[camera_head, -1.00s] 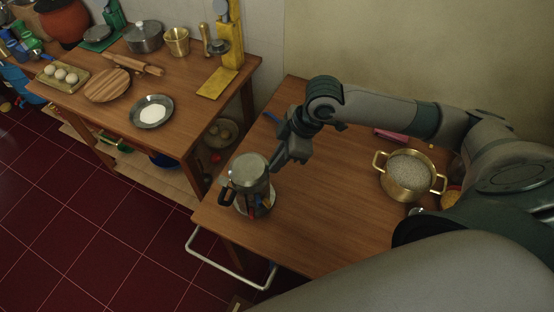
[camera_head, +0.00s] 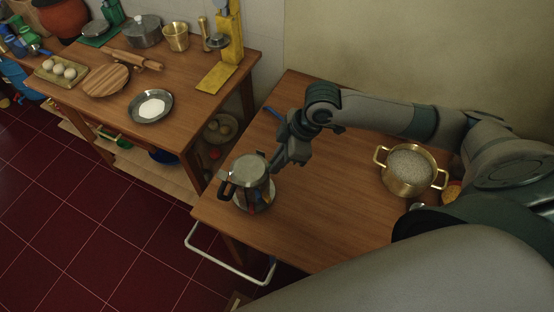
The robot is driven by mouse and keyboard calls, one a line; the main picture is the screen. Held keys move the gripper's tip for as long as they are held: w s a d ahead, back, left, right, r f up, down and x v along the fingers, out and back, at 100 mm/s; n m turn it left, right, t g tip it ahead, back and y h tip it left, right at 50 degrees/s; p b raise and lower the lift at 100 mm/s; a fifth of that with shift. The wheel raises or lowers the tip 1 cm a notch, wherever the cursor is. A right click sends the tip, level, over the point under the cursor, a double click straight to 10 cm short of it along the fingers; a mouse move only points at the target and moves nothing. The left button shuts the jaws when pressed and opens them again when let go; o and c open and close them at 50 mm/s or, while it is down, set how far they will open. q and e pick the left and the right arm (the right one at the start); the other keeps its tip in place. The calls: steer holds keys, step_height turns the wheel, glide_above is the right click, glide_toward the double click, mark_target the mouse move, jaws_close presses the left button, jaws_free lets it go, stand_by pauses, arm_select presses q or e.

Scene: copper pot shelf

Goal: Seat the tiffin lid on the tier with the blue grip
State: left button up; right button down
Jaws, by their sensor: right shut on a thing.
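The steel tiffin lid (camera_head: 248,168) is at the top of a metal stack near the left corner of the small wooden table. My right gripper (camera_head: 272,165) reaches in from the right and is shut on the lid at its right side. The tier (camera_head: 252,203) stands below the lid, mostly covered by it. Small blue and red patches show low on the stack, and a dark handle (camera_head: 226,188) sticks out on its left. The blue grip is not clearly visible. I cannot tell whether the lid touches the tier evenly. My left gripper is not in view.
A brass pot (camera_head: 409,170) with pale contents stands at the right of the table. A blue item (camera_head: 273,112) lies at the back left. The table's middle is clear. A second table at the left holds a steel plate (camera_head: 150,106), a round board (camera_head: 106,82) and a yellow stand (camera_head: 217,78).

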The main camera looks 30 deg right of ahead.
steer(key=c, duration=1.7)
jaws_free()
steer(key=shift+c, duration=0.2)
steer(key=shift+v, duration=0.85)
steer(key=b+v, duration=0.3)
steer(key=v, duration=1.2)
steer(key=shift+r, duration=0.35)
steer(key=shift+s, duration=0.15)
